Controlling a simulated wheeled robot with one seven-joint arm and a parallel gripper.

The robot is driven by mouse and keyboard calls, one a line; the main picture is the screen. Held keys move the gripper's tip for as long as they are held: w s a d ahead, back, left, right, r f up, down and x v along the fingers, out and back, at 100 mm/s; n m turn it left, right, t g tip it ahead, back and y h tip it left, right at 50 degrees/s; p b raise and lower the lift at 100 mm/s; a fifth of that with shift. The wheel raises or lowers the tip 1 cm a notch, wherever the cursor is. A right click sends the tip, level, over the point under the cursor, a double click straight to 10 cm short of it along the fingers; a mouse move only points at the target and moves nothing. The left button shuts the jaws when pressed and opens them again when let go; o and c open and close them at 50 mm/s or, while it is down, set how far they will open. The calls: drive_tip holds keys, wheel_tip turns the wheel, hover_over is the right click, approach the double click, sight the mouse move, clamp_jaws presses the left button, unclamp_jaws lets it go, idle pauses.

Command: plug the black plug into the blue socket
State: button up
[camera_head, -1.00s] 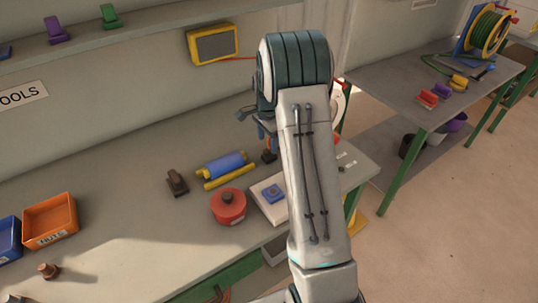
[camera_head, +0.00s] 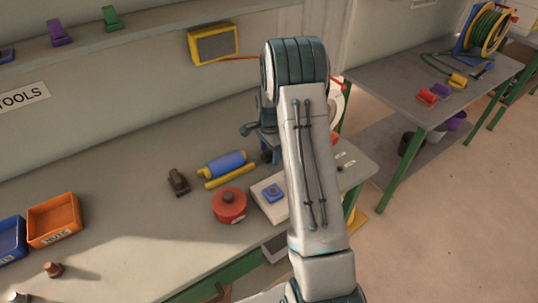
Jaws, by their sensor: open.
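The blue socket (camera_head: 272,193) sits on a white board (camera_head: 262,206) at the front right of the near bench. A small dark object (camera_head: 266,157), which looks like the black plug, stands behind the board, right of a blue roller. My gripper (camera_head: 271,154) is open and low over the bench at this dark object. My arm and wrist hide most of the fingers, so I cannot tell whether they are around the object or beside it.
A red round pot (camera_head: 229,205) stands left of the board. The blue roller (camera_head: 222,163) with yellow parts and a dark block (camera_head: 179,182) lie farther left.

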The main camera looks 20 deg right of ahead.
drive_tip(key=shift+c, duration=0.3)
drive_tip(key=c, duration=1)
drive_tip(key=shift+o, duration=0.2)
wheel_tip(320, 180, up, 10)
drive_tip(key=shift+r+b, duration=0.1)
drive_tip(key=shift+b, duration=0.95)
drive_tip(key=s+a+r+p, duration=0.1)
drive_tip(key=s+a, duration=0.1)
drive_tip(key=s, duration=0.6)
drive_tip(key=s+a+r+p, duration=0.1)
drive_tip(key=s+a, duration=0.2)
drive_tip(key=s, duration=0.5)
drive_tip(key=shift+s+a+r, duration=0.2)
drive_tip(key=shift+a+r, duration=0.05)
